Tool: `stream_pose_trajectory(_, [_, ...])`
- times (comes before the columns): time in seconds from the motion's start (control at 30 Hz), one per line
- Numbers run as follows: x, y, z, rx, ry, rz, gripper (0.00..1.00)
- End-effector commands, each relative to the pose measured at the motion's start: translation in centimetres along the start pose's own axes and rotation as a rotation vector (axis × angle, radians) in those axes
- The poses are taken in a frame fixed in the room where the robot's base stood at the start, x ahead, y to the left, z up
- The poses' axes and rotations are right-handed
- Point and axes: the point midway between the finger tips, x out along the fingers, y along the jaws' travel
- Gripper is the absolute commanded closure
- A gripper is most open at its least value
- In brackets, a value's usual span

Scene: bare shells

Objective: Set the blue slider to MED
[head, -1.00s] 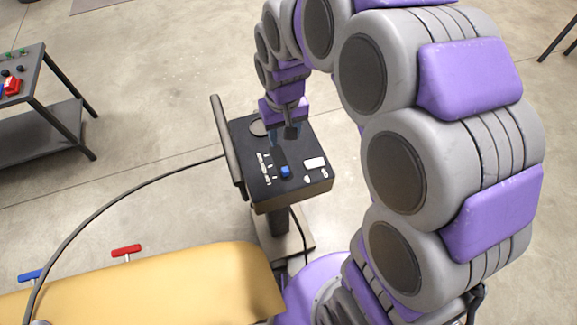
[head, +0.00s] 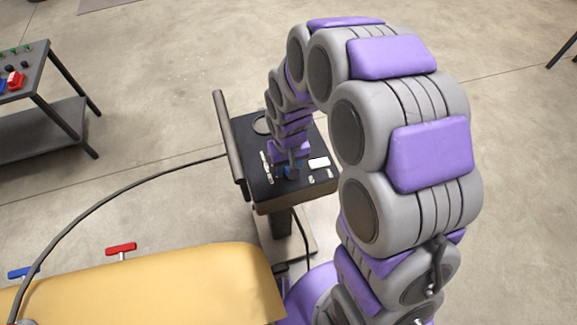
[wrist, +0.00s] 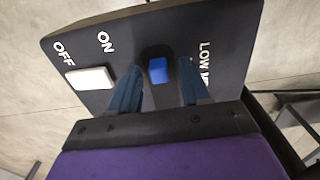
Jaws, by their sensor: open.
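The blue slider (wrist: 158,70) sits in a dark slot on the black control panel (wrist: 225,25), which also shows in the head view (head: 250,146). In the wrist view, the word LOW is printed to the right of the slot; the lettering beyond it is partly hidden by a finger, and I cannot read MED. My gripper (wrist: 160,78) is open, with one blue finger on each side of the slider and visible gaps between. In the head view my gripper (head: 289,169) is down at the panel and mostly hides the slider.
A white switch (wrist: 90,78) marked ON and OFF lies left of the fingers in the wrist view. A raised bar (head: 229,140) edges the panel's left side. A yellow surface (head: 170,285) with a red handle (head: 121,249) is nearby. A dark table (head: 45,105) stands at the left.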

Motion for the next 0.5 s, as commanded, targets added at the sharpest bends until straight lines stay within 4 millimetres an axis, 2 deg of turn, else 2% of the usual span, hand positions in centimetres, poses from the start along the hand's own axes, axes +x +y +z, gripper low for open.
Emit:
stream_pose_trajectory(0.3, [0.20,0.02,0.00,0.000,0.000,0.000,0.54])
stream_pose_trajectory(0.5, [0.20,0.01,-0.01,0.000,0.000,0.000,0.73])
